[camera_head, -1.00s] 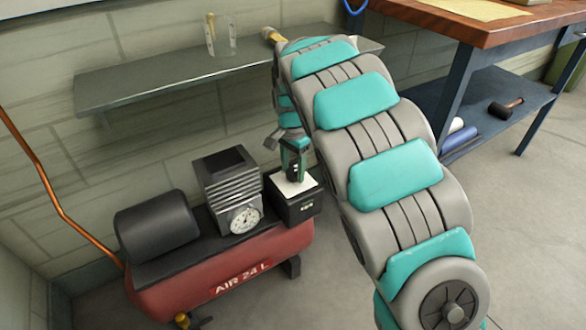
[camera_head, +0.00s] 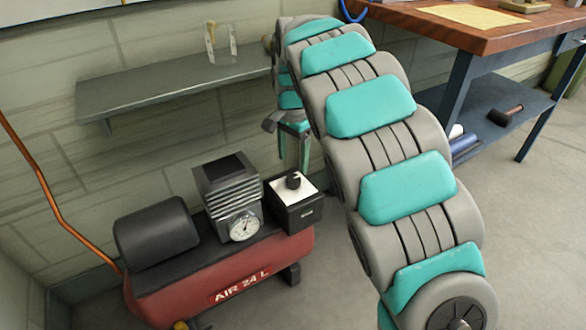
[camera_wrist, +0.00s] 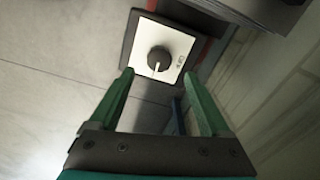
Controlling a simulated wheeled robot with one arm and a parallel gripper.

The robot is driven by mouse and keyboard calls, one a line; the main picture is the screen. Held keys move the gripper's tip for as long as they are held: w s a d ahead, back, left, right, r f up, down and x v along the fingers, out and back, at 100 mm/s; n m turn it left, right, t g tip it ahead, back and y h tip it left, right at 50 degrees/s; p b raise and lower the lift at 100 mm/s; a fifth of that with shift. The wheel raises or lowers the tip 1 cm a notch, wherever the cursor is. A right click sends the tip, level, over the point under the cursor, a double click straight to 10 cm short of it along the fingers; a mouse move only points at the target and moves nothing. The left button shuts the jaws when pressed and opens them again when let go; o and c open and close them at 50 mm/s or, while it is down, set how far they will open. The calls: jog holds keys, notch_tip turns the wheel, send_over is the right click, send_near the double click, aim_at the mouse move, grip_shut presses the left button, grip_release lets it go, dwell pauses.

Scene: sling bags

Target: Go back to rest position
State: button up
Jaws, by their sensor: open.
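My gripper (camera_head: 293,148) is open and empty above the black switch box with a white top (camera_head: 296,204) on the red air compressor (camera_head: 230,280). In the wrist view my gripper (camera_wrist: 160,98) shows two green fingers spread apart. Beyond the fingertips the round black knob (camera_wrist: 160,59) stands on the white plate of the box (camera_wrist: 128,47), with a white pointer line on it. The gripper does not touch the knob. My arm covers part of the wall behind and the right end of the shelf.
A grey wall shelf (camera_head: 150,88) holds a small clear holder (camera_head: 220,45) at the upper left. A wooden workbench (camera_head: 480,25) stands at the right, with a mallet (camera_head: 506,115) on its lower shelf. An orange pipe (camera_head: 45,195) runs up the left wall. Floor at the right is clear.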

jog(key=shift+r, duration=0.6)
